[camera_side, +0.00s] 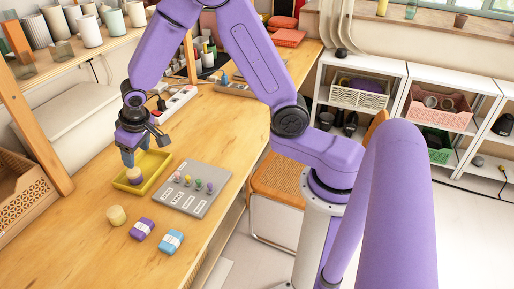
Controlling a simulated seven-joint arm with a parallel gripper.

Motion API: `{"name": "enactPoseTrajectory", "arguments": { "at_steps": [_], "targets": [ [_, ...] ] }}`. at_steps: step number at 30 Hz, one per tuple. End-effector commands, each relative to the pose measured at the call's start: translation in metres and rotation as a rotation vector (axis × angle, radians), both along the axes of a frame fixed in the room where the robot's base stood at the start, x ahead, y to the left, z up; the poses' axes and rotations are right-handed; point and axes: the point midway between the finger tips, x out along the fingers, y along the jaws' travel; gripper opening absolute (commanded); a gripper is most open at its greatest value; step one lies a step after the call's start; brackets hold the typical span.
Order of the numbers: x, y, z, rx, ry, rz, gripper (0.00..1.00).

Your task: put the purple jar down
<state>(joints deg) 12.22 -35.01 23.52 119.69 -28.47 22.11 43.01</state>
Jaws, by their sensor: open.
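A small jar (135,178) with a pale lid and a purple lower part stands upright in the yellow tray (160,162) on the wooden table. My gripper (128,160) is open, pointing down just above the jar's lid. I cannot tell whether the fingertips touch the lid. The jar's far side is hidden.
A grey board (207,199) with several coloured pegs lies right of the tray. A power strip (176,103) lies behind. The table's right front is clear.

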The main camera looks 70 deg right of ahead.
Motion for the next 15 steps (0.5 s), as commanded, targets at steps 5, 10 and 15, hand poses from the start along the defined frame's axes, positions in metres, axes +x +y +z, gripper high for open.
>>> {"name": "enactPoseTrajectory", "arguments": {
  "at_steps": [5,10,15],
  "targets": [
    [-0.051,0.012,0.026,-0.035,0.041,0.16,0.61],
    [-0.106,0.015,0.044,-0.061,0.089,0.319,0.61],
    [-0.165,0.012,0.059,-0.081,0.143,0.488,0.61]
  ]
}}
